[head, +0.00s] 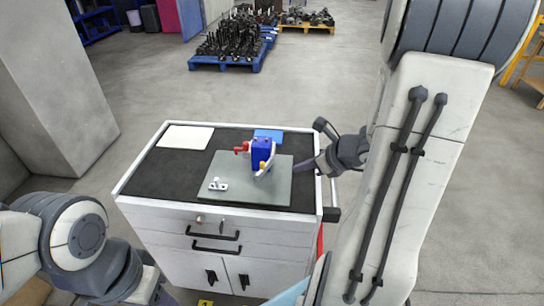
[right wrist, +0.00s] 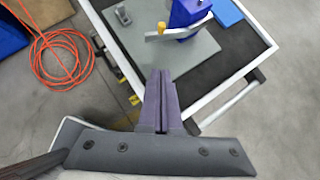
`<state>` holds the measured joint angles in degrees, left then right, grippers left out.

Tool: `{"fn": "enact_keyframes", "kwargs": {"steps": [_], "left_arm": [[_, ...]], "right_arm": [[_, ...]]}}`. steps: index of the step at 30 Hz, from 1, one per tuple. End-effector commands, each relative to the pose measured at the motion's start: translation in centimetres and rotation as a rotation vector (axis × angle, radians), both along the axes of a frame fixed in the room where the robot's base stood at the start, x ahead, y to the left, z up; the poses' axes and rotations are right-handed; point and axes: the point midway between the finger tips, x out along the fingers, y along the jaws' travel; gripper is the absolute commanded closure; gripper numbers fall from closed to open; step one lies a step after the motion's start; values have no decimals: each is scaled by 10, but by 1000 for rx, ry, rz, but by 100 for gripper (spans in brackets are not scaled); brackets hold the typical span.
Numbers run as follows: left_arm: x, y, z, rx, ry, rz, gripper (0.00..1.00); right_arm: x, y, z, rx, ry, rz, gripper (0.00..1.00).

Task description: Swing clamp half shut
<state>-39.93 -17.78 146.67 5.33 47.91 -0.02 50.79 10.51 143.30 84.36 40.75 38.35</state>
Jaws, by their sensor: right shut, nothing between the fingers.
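The swing clamp has a blue body (head: 261,152) on a grey plate (head: 230,187) on top of the cabinet. A red part (head: 242,148) sticks out to its left in the head view. A pale swing arm with a yellow part (head: 263,166) sits at its front. In the right wrist view the blue body (right wrist: 188,13) is cut by the top edge, and the pale arm (right wrist: 180,31) reaches across its front. My right gripper (head: 299,166) is shut and empty, just right of the clamp and apart from it; its fingers (right wrist: 160,74) point at the plate's edge. My left gripper's fingers cannot be made out.
A small metal bracket (head: 218,185) sits on the plate's front left. A white sheet (head: 185,137) and a blue pad (head: 268,135) lie on the black mat (head: 170,176). The cabinet has a raised white rim. An orange cable (right wrist: 62,58) lies on the floor.

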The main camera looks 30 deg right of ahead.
Motion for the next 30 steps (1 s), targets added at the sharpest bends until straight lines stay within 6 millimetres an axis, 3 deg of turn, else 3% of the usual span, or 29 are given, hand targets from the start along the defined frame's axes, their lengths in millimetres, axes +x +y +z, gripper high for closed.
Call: {"fn": "enact_keyframes", "kwargs": {"steps": [16, 22, 30], "left_arm": [[0, 0, -20, 1, 1, 0, 50], [0, 0, -5, 0, 0, 0, 50], [0, 0, -4, 1, 1, 0, 50]], "right_arm": [[68, 22, -75, 4, 3, 4, 100], [95, 29, -69, 1, 0, 4, 100], [105, 31, -70, 2, -1, 1, 100]]}}
